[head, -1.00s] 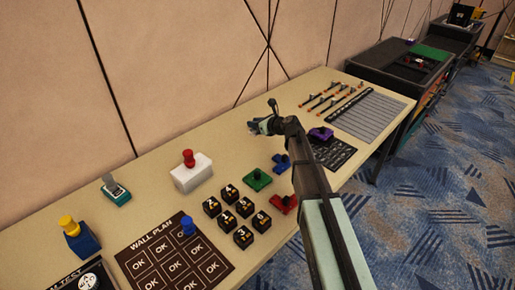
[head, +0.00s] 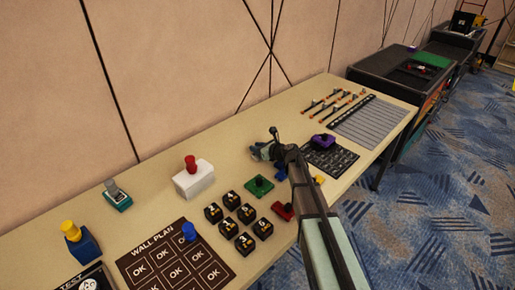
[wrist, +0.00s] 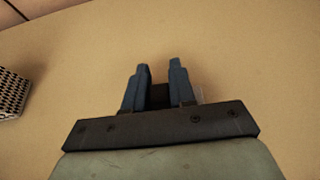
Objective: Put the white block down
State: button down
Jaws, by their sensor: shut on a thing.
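A white block with a red knob (head: 194,181) stands upright on the table, left of my gripper and apart from it. My gripper (head: 255,150) is over the back middle of the table, beyond the green piece. In the wrist view, the two blue fingers (wrist: 160,88) are close together over bare tabletop, with a dark patch between them. A faint pale edge shows beside the right finger. What they hold is mostly hidden, and I cannot tell what it is.
Black numbered blocks (head: 236,221), a green piece (head: 258,188) and a red piece (head: 283,211) lie in front. The wall plan board (head: 165,262) is front left. A purple piece (head: 323,141) sits on a dark board at right. Bare tabletop lies between the white block and my gripper.

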jog(key=c, duration=0.9)
grip_release()
jog(key=shift+f, duration=0.1)
jog(key=shift+c, duration=0.2)
jog(key=shift+r, duration=0.2)
jog(key=v, duration=1.2)
jog(key=shift+f, duration=0.15)
